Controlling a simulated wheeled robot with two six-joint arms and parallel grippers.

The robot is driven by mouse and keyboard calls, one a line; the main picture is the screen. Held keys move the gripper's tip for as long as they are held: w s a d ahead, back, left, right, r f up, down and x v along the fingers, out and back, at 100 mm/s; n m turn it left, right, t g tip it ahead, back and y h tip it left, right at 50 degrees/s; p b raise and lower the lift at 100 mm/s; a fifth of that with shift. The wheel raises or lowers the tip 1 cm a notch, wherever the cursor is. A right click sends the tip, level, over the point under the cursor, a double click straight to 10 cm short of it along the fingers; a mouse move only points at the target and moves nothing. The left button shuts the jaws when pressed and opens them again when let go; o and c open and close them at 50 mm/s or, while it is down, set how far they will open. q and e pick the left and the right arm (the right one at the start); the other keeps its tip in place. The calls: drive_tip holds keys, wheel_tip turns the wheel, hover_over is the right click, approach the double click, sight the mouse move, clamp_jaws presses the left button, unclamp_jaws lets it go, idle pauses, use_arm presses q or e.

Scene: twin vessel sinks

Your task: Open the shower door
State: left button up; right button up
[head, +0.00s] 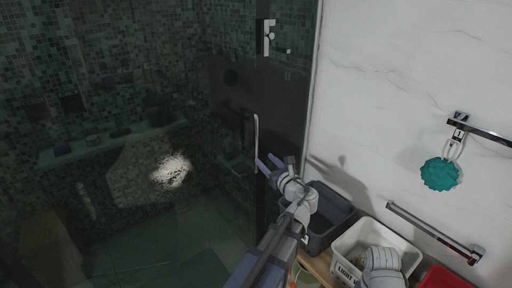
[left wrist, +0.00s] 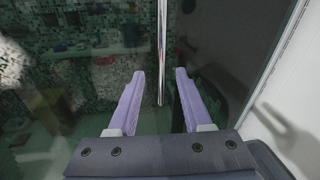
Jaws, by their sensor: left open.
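The shower door (head: 190,100) is dark see-through glass in front of a green mosaic-tiled shower. Its slim vertical metal handle (head: 256,135) also shows in the left wrist view (left wrist: 162,45). My left gripper (head: 268,163) is open, with its purple fingers near the handle's lower end. In the left wrist view, the handle's lower end appears between the two separated fingertips (left wrist: 160,74), with a gap on each side. I cannot tell the depth between fingers and handle. My right gripper's jaws are not visible.
A metal fitting (head: 267,37) sits high on the glass. The pale marble wall (head: 380,60) at right carries a teal sponge (head: 440,174) and a metal bar (head: 430,228). A dark bin (head: 330,208) and a white bin (head: 347,245) stand below, close to my left arm.

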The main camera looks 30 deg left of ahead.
sight(257, 147)
use_arm(q)
drive_tip(key=shift+m+t, duration=0.3)
drive_tip(key=shift+m, duration=0.4)
drive_tip(key=shift+r+x, duration=0.2)
drive_tip(key=shift+x, duration=1.2)
drive_tip(key=shift+r+x, duration=0.25)
drive_tip(key=shift+x, duration=1.2)
drive_tip(key=shift+r+x, duration=0.2)
drive_tip(key=shift+x, duration=1.2)
drive_tip(key=shift+c, duration=0.2)
clamp_jaws()
